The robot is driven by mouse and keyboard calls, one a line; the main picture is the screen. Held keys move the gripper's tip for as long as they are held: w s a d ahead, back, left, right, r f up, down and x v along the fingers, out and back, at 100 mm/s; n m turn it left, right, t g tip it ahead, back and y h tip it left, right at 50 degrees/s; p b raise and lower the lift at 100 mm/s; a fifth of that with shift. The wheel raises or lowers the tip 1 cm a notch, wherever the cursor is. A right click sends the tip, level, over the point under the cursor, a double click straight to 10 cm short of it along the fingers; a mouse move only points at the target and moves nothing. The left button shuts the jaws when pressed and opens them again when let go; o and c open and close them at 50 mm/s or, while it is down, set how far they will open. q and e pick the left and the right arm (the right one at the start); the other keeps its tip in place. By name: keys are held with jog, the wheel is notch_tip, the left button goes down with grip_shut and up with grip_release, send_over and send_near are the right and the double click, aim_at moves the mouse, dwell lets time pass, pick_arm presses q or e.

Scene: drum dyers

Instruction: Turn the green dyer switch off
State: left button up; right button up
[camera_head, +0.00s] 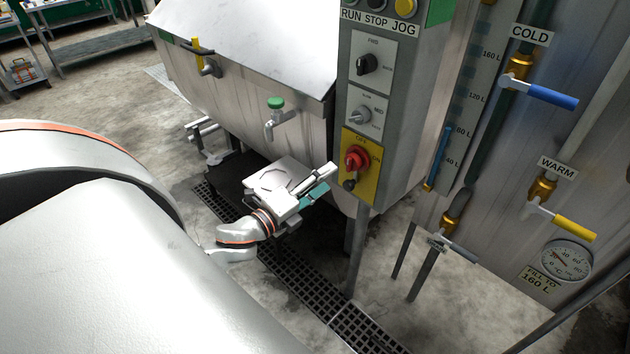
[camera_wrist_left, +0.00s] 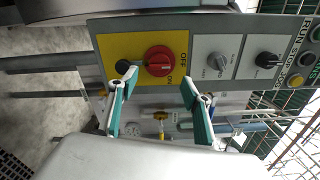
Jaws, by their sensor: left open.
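The red rotary switch (camera_head: 356,158) sits on a yellow plate (camera_head: 352,185) marked OFF and ON, low on the grey control box. It also shows in the left wrist view (camera_wrist_left: 159,61), just beyond the fingertips. I cannot tell clearly which mark its knob points to. My left gripper (camera_head: 330,179) is to the left of the box, reaching toward the plate. Its two teal-padded fingers (camera_wrist_left: 159,84) are spread and empty, apart from the switch. A dark round part (camera_head: 349,185) sits below the switch. My right gripper is not in view.
Above the switch are a grey selector (camera_head: 361,114), a black selector (camera_head: 368,63) and RUN, STOP, JOG buttons. A steel vat (camera_head: 240,75) with a green-capped tap (camera_head: 275,104) stands left. Blue (camera_head: 552,97) and yellow (camera_head: 574,229) valve handles are right.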

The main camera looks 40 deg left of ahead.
pick_arm(q)
jog(key=shift+s+a, duration=0.1)
jog(key=shift+s, duration=1.3)
jog(key=shift+f, duration=0.1)
jog(key=s+d+f+n+g, duration=0.2)
jog(key=s+d+f+n, duration=0.2)
jog(key=f, duration=0.4)
jog(key=s+d+f+n+g+h, duration=0.1)
jog(key=s+d+f+n+g, duration=0.1)
jog(key=s+d+f+n, duration=0.2)
jog(key=s+d+f+n+g, duration=0.3)
jog(key=s+d+f+n, duration=0.2)
jog(key=d+f+n, duration=0.4)
notch_tip(320, 180, down, 3)
jog(key=shift+d+f+h, duration=0.1)
jog(key=shift+d+h, duration=0.2)
jog(key=shift+d, duration=0.45)
